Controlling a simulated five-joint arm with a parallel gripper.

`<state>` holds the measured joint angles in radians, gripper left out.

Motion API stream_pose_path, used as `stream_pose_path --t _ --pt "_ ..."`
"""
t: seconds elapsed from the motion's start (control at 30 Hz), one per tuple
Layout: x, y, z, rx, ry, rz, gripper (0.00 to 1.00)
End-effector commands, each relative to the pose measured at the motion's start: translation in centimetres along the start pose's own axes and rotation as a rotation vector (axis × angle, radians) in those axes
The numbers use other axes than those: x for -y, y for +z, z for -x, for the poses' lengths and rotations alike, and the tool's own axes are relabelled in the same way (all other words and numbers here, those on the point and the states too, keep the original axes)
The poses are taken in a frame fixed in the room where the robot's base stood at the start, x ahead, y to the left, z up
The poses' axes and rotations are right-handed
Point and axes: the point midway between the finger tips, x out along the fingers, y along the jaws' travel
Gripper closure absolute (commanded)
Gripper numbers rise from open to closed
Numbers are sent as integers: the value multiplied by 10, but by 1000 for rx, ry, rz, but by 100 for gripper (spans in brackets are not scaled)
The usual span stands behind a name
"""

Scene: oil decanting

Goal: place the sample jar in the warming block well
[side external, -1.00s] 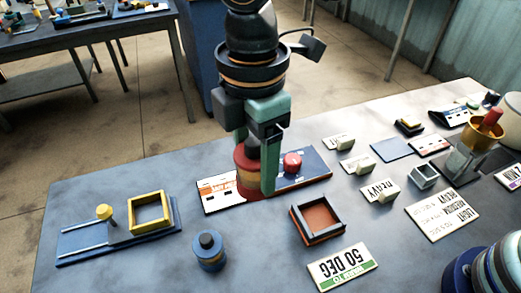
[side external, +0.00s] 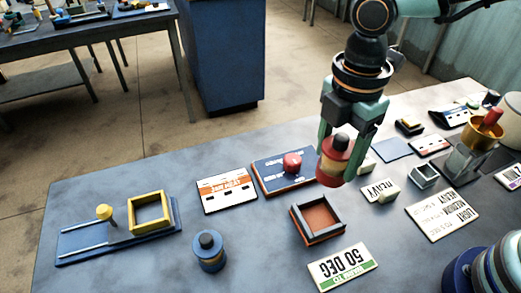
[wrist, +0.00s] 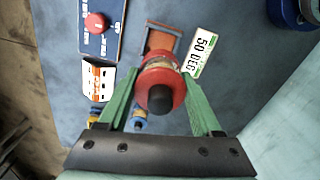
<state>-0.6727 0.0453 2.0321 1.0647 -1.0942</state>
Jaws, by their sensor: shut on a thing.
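The sample jar (side external: 333,163) is red with a tan band and a black cap. My gripper (side external: 346,150) has green fingers and is shut on it, holding it upright above the table. The jar also shows between the fingers in the wrist view (wrist: 160,84). The square tray with dark walls and a red-brown floor, which looks like the warming block well (side external: 317,222), is empty. It lies to the lower left of the jar in the side view. In the wrist view the well (wrist: 161,40) is partly hidden behind the jar.
A "50 DEG" card (side external: 343,267) lies beside the well. A blue panel with a red knob (side external: 291,162) and an orange-white card (side external: 226,190) lie behind. A blue jar (side external: 208,250) and a yellow square frame (side external: 150,212) stand left. Several small blocks and cards are at right.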

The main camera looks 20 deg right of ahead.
Motion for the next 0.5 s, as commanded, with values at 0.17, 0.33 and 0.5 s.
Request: stream_pose_path --t 0.17,0.33,0.5 --pt "1 0 -46 3 -6 0 100" --pt "1 0 -83 3 -5 0 100" --pt "0 0 -101 0 -1 0 100"
